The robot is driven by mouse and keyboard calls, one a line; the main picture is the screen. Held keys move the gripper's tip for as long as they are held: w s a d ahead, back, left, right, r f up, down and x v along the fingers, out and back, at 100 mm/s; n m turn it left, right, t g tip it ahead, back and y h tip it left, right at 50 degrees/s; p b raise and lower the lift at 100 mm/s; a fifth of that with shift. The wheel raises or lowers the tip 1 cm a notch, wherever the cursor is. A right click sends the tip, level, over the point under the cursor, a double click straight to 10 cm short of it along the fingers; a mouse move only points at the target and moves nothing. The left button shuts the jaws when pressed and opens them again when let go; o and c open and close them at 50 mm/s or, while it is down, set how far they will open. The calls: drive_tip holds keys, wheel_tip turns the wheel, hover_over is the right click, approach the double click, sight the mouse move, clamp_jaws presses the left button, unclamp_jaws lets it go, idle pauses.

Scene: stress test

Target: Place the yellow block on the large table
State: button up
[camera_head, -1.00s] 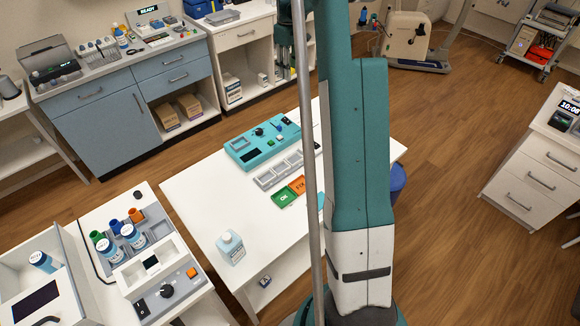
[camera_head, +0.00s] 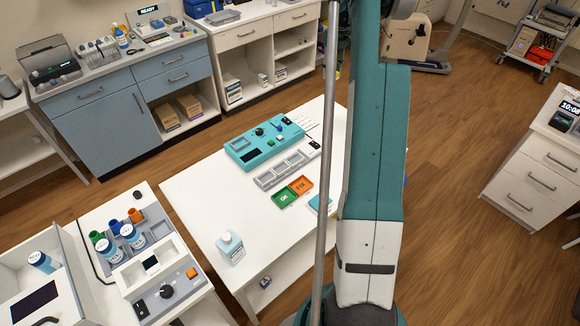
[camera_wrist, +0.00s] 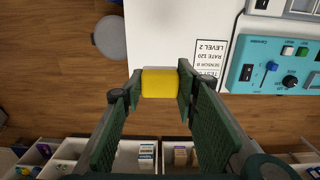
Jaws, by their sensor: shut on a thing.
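The yellow block (camera_wrist: 159,85) is between the fingertips of my gripper (camera_wrist: 160,78) in the wrist view. My gripper is shut on it, with one dark green finger on each side. The large white table (camera_wrist: 170,30) lies beyond the block in that view, and its edge passes behind the block. I cannot tell how high the block is above the table. In the head view the large white table (camera_head: 195,195) stands in the middle, partly covered by my arm. My gripper and the block do not show in the head view.
A printed card (camera_wrist: 209,62) lies near the edge. The table's left part is clear. Open shelves show below in the wrist view.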

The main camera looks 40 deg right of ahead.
hover_over(329, 113)
wheel_tip(329, 113, down, 9)
drive_tip(key=shift+w+f, duration=0.1)
idle(0.3)
drive_tip(key=shift+f, duration=3.1)
drive_tip(key=shift+f+b, duration=0.3)
drive_tip(key=shift+f, duration=1.55)
drive_tip(key=shift+f, duration=0.15)
drive_tip(key=o, duration=0.8)
